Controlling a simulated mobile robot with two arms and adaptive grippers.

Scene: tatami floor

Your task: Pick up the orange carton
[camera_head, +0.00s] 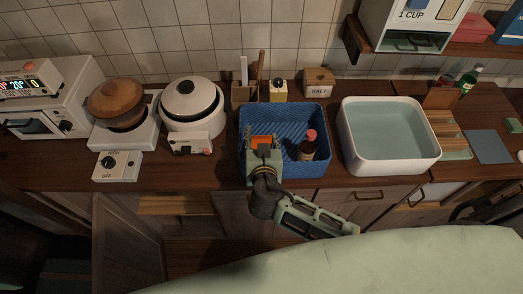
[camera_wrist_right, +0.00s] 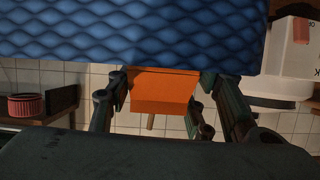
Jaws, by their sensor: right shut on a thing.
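The orange carton (camera_head: 261,142) is over the left part of the blue basket (camera_head: 285,107) in the head view. My right gripper (camera_head: 262,148) is shut on it, with its arm coming from the front. In the right wrist view, which looks upside down, the carton (camera_wrist_right: 162,92) sits between both fingers, against the blue wall (camera_wrist_right: 130,35) of the basket. I cannot tell how far the carton is clear of the basket floor. My left gripper is not in view.
A dark bottle with a red cap (camera_head: 308,145) stands in the basket's right part. A white basin (camera_head: 390,168) is to the right. A white cooker (camera_head: 191,106) and a brown-lidded pot (camera_head: 117,103) are to the left.

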